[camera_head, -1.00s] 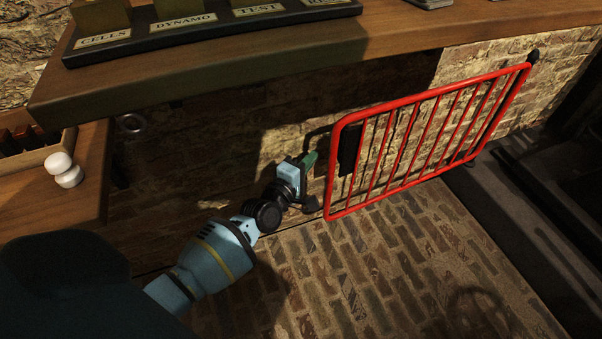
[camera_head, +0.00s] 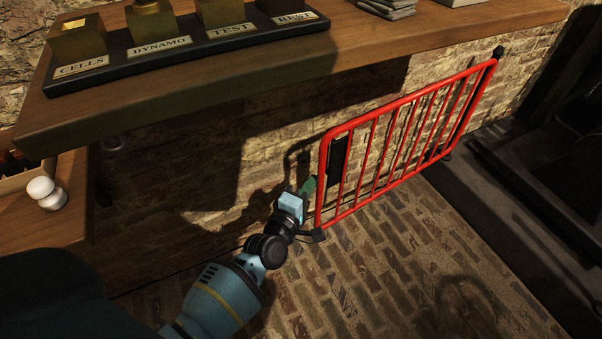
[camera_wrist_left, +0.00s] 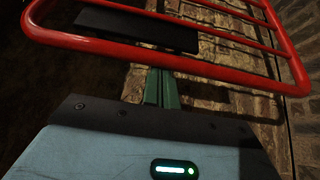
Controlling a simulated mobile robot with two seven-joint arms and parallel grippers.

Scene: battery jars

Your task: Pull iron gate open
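The red iron gate (camera_head: 362,198) has a tubular frame with upright bars and a black plate (camera_head: 337,160) near its free left end. It stands at an angle to the brick wall, with its far right end by a black post top (camera_head: 497,52). My left gripper (camera_head: 308,186) is low at the gate's free end. In the left wrist view its green fingers (camera_wrist_left: 161,88) lie close together and look shut, with the red frame bar (camera_wrist_left: 150,56) crossing just beyond them. Their tips are partly hidden, and I cannot tell whether they touch the bar. My right gripper is not in view.
A wooden shelf (camera_head: 190,95) overhangs above, with a labelled black tray on it. A lower bench at left holds a white knob (camera_head: 45,192). The brick floor (camera_head: 390,270) in front of the gate is clear. Dark equipment stands at right.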

